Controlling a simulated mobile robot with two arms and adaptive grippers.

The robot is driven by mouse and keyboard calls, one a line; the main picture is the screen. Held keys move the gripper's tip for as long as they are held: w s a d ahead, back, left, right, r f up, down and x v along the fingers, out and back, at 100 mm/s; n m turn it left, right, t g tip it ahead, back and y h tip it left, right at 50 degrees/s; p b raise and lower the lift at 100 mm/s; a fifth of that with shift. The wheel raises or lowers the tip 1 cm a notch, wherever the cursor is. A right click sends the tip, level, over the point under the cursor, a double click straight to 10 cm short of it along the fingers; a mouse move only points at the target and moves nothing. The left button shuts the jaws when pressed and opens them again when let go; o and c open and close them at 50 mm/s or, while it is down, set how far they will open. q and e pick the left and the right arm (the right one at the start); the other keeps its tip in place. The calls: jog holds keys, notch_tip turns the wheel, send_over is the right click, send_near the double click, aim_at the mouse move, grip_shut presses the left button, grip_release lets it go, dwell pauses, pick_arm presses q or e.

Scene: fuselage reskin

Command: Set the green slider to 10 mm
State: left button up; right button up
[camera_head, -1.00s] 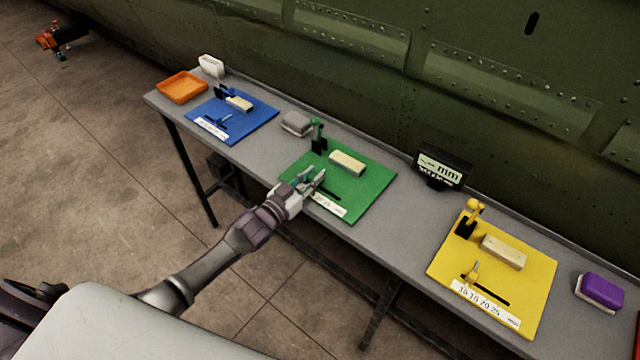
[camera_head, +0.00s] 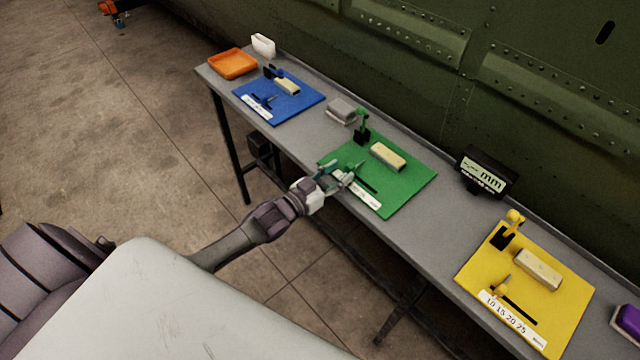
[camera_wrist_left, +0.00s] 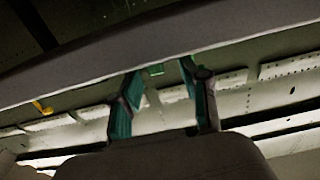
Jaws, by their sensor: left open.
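The green board (camera_head: 405,185) lies on the grey table, with a dark slot (camera_head: 366,186) and a white scale strip (camera_head: 367,199) along its front side. My left gripper (camera_head: 346,172) is open over the board's front left part, by the left end of the slot. It hides the green slider there, so its setting cannot be read. In the left wrist view the two teal fingers (camera_wrist_left: 160,95) stand apart. A small green piece (camera_wrist_left: 156,69) shows between them; I cannot tell which part it is. My right gripper is not in view.
The green board also carries a cream block (camera_head: 388,156) and a green upright part (camera_head: 362,125). A display (camera_head: 486,172) reads "-.-- mm". A blue board (camera_head: 296,105) lies left, a yellow board (camera_head: 560,300) right. The green fuselage wall (camera_head: 400,70) rises behind the table.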

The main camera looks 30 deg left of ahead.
pick_arm(q)
jog(key=v, duration=0.8)
jog(key=shift+r, duration=0.1)
jog(key=s+a+f+n+g+y, duration=0.15)
jog(key=s+f, duration=0.25)
jog(key=f, duration=0.5)
jog(key=s+a+f+g+y, duration=0.1)
jog(key=s+f+g+y, duration=0.2)
jog(key=f, duration=0.6)
jog(key=s+a+f+n+g+y, duration=0.1)
jog(key=s+f+g, duration=0.2)
jog(key=s+f, duration=0.5)
jog(key=s+d+f+g, duration=0.3)
jog(key=s+f, duration=0.5)
jog(key=s, duration=0.5)
jog(key=s+d+f+g, duration=0.3)
jog(key=s+f+g, duration=0.2)
jog(key=s+f, duration=0.4)
jog(key=s+m, duration=0.1)
jog(key=s, duration=0.3)
jog(key=shift+s+f+y, duration=0.15)
jog(key=shift+s+y, duration=0.2)
jog(key=shift+s, duration=0.05)
